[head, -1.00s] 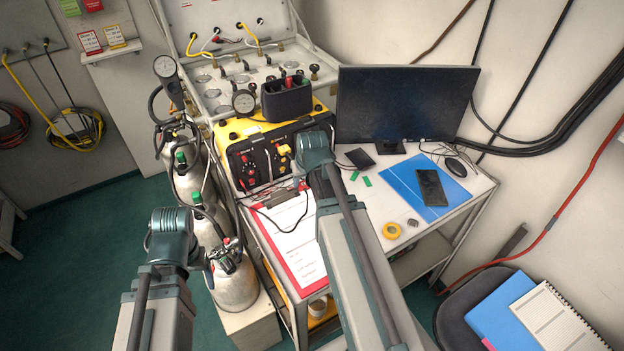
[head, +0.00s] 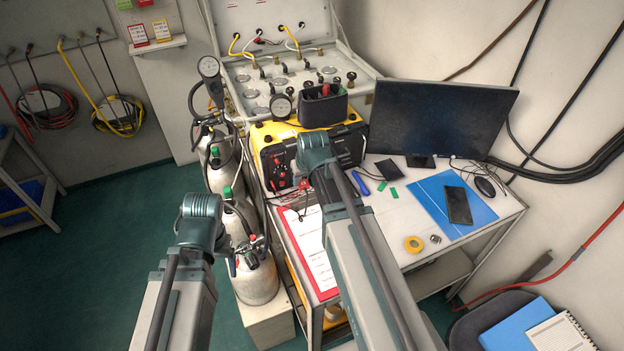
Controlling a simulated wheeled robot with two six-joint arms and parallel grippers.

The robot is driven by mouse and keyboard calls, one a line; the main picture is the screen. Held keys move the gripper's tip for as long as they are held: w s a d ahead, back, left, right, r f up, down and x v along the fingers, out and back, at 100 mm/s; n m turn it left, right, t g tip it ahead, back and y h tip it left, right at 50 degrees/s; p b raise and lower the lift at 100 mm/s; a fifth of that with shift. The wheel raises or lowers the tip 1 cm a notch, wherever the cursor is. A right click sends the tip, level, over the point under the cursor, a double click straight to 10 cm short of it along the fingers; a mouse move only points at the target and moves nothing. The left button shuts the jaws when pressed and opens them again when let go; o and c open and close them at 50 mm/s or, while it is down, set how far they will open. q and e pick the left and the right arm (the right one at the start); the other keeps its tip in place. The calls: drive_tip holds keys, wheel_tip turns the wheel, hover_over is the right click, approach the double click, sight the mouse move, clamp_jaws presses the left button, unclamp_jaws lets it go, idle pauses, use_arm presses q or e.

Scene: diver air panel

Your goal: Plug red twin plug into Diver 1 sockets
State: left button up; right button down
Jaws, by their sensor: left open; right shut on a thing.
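The red twin plug (head: 304,184) shows as a small red piece below my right wrist in the head view, in front of the yellow-and-black panel box (head: 270,137). My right gripper (head: 303,179) is shut on it; the fingers are mostly hidden by the wrist. I cannot tell whether the plug touches the panel.
Gas cylinders (head: 258,283) with hoses stand left of the cart. A clipboard sheet (head: 312,245) lies in front of the panel box. A monitor (head: 438,118), blue folder (head: 425,200) and yellow tape (head: 413,244) are on the right. A black holder (head: 323,106) stands on the box.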

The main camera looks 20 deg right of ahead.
sight(281, 161)
drive_tip(key=w+a+r+p, duration=0.1)
drive_tip(key=w+a, duration=0.2)
drive_tip(key=w, duration=0.3)
drive_tip(key=shift+w+a+r+n, duration=0.25)
drive_tip(key=shift+a+r+n, duration=0.05)
drive_tip(key=shift+r+n, duration=0.1)
drive_tip(key=shift+w, duration=1)
idle(3.3)
drive_tip(key=shift+w+a+r, duration=0.1)
drive_tip(key=shift+w, duration=0.5)
idle(0.9)
drive_tip(key=c, duration=0.7)
unclamp_jaws()
drive_tip(key=o, duration=0.3)
drive_tip(key=shift+w, duration=0.2)
drive_tip(key=shift+s, duration=0.15)
drive_tip(key=shift+s, duration=0.15)
